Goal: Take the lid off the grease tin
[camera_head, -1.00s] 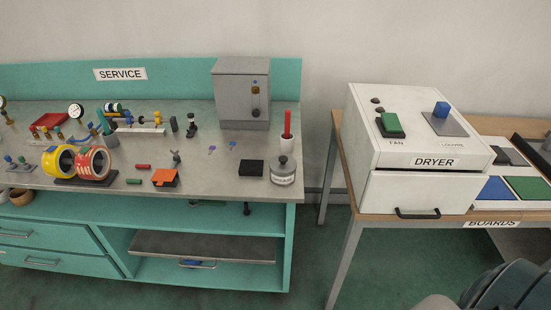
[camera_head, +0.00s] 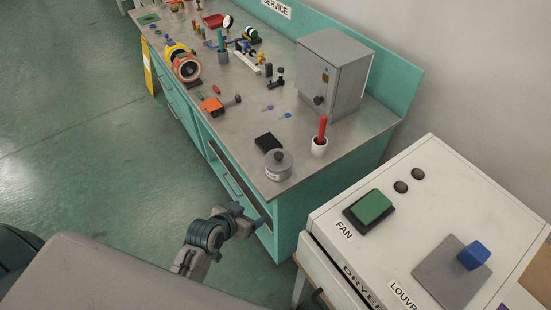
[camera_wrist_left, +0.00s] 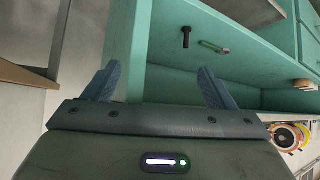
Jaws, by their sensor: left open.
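The grease tin (camera_head: 279,170) is a grey round can with a label on its side, near the front corner of the service bench. Its lid (camera_head: 278,157) sits on top and has a dark knob. My left gripper (camera_head: 252,219) is below and to the left of the tin in the head view, beside the bench front and apart from the tin. In the left wrist view, my left gripper (camera_wrist_left: 158,88) shows two blue fingers spread wide with nothing between them. The tin is not visible there. My right gripper is not in view.
A white cup with a red stick (camera_head: 320,142) and a black block (camera_head: 268,142) stand near the tin. A grey cabinet (camera_head: 335,72) stands behind. The white dryer (camera_head: 430,215) is at the right. The wrist view faces the bench's open shelf (camera_wrist_left: 185,80).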

